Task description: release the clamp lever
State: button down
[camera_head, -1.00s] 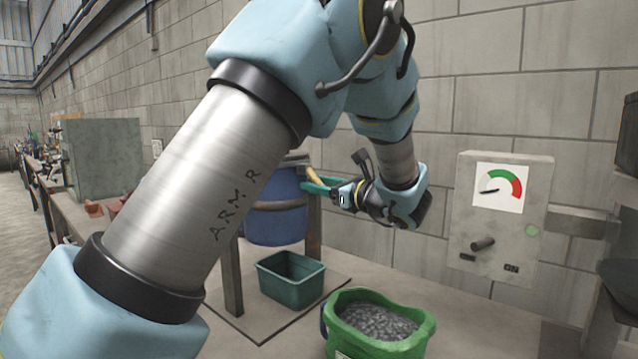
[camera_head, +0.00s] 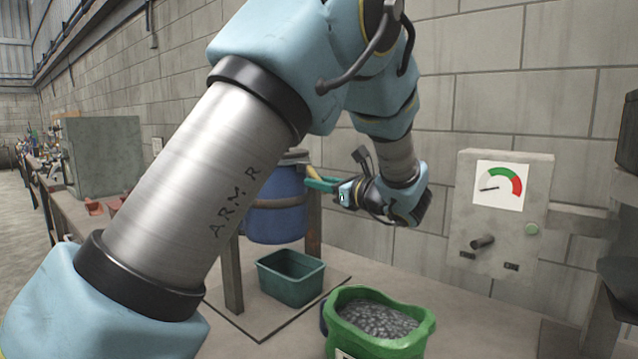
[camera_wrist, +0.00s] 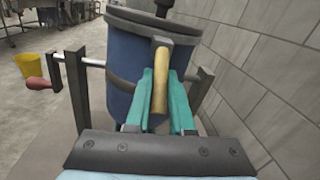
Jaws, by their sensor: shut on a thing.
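The clamp lever (camera_wrist: 160,72) is a yellowish wooden handle on the near side of the blue drum, close under its grey lid. In the wrist view my gripper (camera_wrist: 158,82) has its two green fingers on either side of the handle, shut on it. In the head view my gripper (camera_head: 318,182) is beside the drum's upper right edge, and only a little of the lever (camera_head: 313,173) shows. The dark lid (camera_wrist: 180,25) sits on top.
A dark green bin (camera_head: 290,281) stands under the drum. A gauge box (camera_head: 497,238) with a small lever hangs on the block wall. A red crank handle (camera_wrist: 38,83) sticks out left of the drum.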

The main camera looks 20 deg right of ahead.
jog(key=shift+r, duration=0.1)
dwell(0.8)
jog(key=shift+s+d+r+g+p, duration=0.15)
jog(key=shift+r+g+p, duration=0.35)
jog(key=shift+p, duration=0.55)
jog(key=g+p, duration=0.1)
jog(key=g+h+p, duration=0.1)
jog(key=p, duration=0.1)
jog(key=shift+s+r, duration=0.15)
jog(key=shift+r, duration=0.25)
jog(key=g+p, duration=0.1)
jog(key=h+p, duration=0.1)
jog(key=p, duration=0.1)
jog(key=shift+s+r+n+g, duration=0.1)
jog(key=shift+r+n+g, duration=0.2)
jog(key=shift+g, duration=0.1)
jog(key=shift+d+g+h+p, duration=0.1)
jog(key=shift+g+h+p, duration=0.3)
jog(key=shift+g+p, duration=0.7)
jog(key=shift+s+p, duration=0.1)
jog(key=shift+p, duration=0.2)
jog(key=c, duration=0.8)
grip_release()
